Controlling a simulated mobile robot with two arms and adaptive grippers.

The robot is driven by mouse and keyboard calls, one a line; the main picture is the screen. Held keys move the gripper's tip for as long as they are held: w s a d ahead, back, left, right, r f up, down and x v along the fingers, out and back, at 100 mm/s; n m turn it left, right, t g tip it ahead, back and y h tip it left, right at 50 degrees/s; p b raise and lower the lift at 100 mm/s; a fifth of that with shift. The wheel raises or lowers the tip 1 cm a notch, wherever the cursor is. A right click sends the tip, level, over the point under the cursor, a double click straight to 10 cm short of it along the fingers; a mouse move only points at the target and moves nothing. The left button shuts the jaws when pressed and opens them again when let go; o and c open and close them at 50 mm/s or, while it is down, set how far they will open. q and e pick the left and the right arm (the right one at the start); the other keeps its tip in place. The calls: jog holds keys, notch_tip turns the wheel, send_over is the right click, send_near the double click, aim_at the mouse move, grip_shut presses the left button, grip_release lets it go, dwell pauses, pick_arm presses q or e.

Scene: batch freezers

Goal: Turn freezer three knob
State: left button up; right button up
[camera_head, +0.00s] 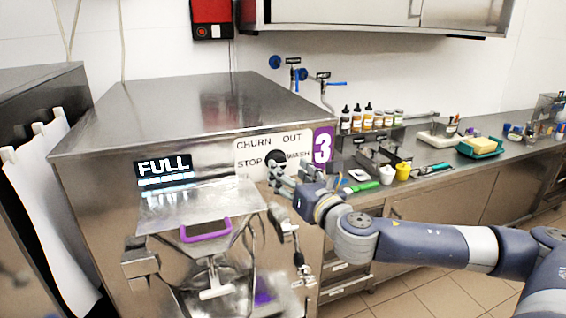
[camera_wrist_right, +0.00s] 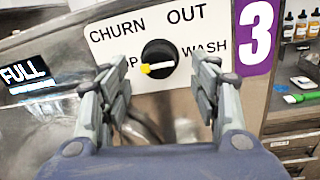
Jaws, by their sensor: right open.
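The freezer three knob (camera_wrist_right: 160,58) is a round black dial with a white pointer bar that has a yellow end. The bar lies nearly level, its yellow end toward STOP. It sits on a white label plate (camera_head: 253,153) reading CHURN, OUT, STOP and WASH, beside a purple 3 sign (camera_head: 322,148). In the head view the knob (camera_head: 278,158) is partly hidden by my right gripper (camera_head: 279,177). In the right wrist view my right gripper (camera_wrist_right: 158,92) is open, one finger on each side below the knob, apart from it. My left gripper is not in view.
A display reading FULL (camera_head: 164,170) and a chute with a purple handle (camera_head: 206,230) are on the freezer front. A counter (camera_head: 437,182) with bottles, cups and a green-handled spatula (camera_head: 361,187) lies to the right. A wall cabinet hangs above.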

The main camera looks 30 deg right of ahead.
aim_at(280, 164)
jog(key=shift+w+d+p, duration=0.15)
jog(key=shift+w+p, duration=0.2)
jog(key=shift+w, duration=0.65)
jog(key=shift+w+d+p, duration=0.1)
jog(key=shift+w+p, duration=0.2)
jog(key=shift+w, duration=0.65)
jog(key=c, duration=1.1)
